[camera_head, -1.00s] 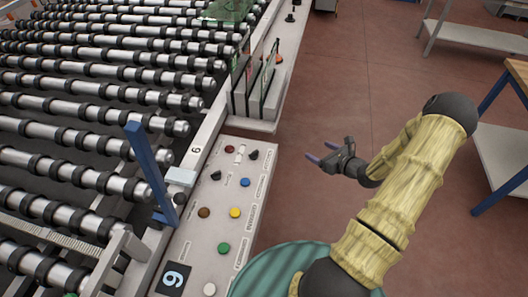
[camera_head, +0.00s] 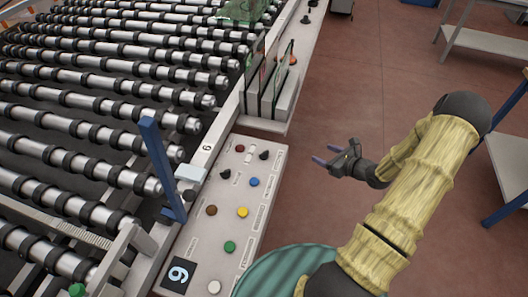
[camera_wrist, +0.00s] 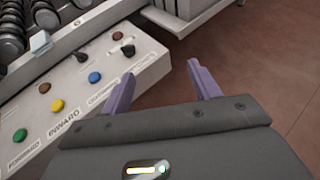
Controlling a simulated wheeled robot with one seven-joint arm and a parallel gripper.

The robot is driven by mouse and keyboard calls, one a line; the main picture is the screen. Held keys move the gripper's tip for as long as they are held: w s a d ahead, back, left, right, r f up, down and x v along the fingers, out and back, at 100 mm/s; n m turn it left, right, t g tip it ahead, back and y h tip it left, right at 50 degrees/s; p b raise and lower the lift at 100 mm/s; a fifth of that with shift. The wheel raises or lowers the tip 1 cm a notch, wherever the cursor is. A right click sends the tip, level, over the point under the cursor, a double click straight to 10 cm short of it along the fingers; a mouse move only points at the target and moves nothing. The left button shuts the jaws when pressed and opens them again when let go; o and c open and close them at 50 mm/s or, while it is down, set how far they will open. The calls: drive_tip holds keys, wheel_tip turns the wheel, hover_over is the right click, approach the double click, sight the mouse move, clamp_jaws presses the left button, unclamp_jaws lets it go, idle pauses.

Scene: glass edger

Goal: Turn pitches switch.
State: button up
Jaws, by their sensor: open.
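The grey control panel (camera_head: 215,232) carries two black knob switches near its top end. One black knob (camera_head: 264,155) is by the right edge and the other black knob (camera_head: 225,174) is further left. In the wrist view the right knob (camera_wrist: 128,49) and the left knob (camera_wrist: 81,56) also show. I cannot read which one is labelled pitches. My gripper (camera_head: 325,154) is open and empty, over the floor to the right of the panel and apart from it. Its purple fingers (camera_wrist: 160,72) lie to the right of and below the knobs in the wrist view.
Coloured buttons, including blue (camera_head: 254,182), yellow (camera_head: 242,212) and green (camera_head: 230,246), sit close to the knobs. A blue post (camera_head: 163,168) and the roller conveyor (camera_head: 80,130) stand left. A rack with glass panes (camera_head: 272,88) is beyond the panel. Red floor (camera_head: 365,75) is clear.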

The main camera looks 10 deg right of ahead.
drive_tip(key=s+a+r+n+g+y, duration=0.1)
drive_tip(key=s+a+r+n+g, duration=0.3)
drive_tip(key=a+n, duration=0.35)
drive_tip(key=s+a+r+n+g+y, duration=0.1)
drive_tip(key=s+a+r+n+g, duration=0.2)
drive_tip(key=a+n+g, duration=0.4)
drive_tip(key=s+a+r+n+t+h, duration=0.1)
drive_tip(key=s+a+r+n+h, duration=0.3)
drive_tip(key=n, duration=1.1)
drive_tip(key=s+r+h, duration=0.3)
drive_tip(key=s+r, duration=0.2)
drive_tip(key=r, duration=0.2)
drive_tip(key=shift+s+a+n+t+h, duration=0.2)
drive_tip(key=shift+n+t+h, duration=0.15)
drive_tip(key=shift+t+h, duration=0.05)
